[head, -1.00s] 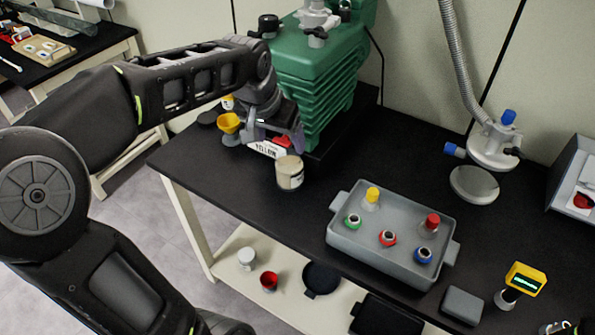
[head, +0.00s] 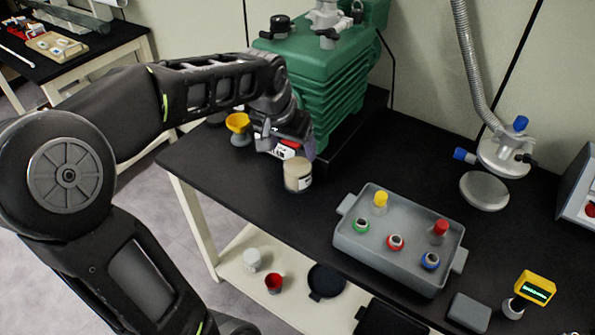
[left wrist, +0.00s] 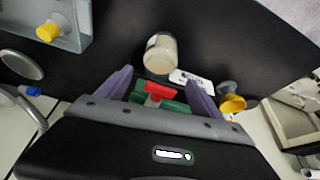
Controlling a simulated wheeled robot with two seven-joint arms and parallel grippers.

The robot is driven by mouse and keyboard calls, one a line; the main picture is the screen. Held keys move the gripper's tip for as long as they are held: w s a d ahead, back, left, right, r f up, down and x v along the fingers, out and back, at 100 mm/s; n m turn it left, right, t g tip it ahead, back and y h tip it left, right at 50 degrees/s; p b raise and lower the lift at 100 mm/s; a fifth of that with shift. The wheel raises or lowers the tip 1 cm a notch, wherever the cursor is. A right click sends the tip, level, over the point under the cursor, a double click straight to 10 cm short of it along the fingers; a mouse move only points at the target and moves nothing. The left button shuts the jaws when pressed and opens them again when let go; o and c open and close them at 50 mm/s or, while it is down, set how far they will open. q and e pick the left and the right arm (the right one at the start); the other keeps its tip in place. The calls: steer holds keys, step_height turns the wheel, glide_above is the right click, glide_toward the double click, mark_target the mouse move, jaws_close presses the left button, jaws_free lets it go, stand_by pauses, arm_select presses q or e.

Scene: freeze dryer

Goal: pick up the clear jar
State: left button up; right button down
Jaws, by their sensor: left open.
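The clear jar (head: 298,178), with pale contents and a label, stands upright near the left part of the black table's front edge. In the left wrist view the jar (left wrist: 160,54) lies just ahead of the fingers, near the middle. My left gripper (head: 286,148) is just behind and above the jar in the head view. Its purple fingers (left wrist: 163,84) are spread apart with the jar beyond their tips, not clasped. My right gripper is not in view.
A green ribbed machine (head: 335,85) stands behind the gripper. A yellow funnel-like cup (head: 238,122) is left of it, and a white label card (left wrist: 192,78) lies by the jar. A grey tray (head: 345,240) with several capped vials stands to the right. Table between is clear.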

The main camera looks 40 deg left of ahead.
mark_target(296, 159)
arm_select(q)
steer(key=x, duration=0.5)
steer(key=shift+s+f, duration=0.15)
steer(key=shift+c, duration=0.4)
jaws_close()
stand_by(0.6)
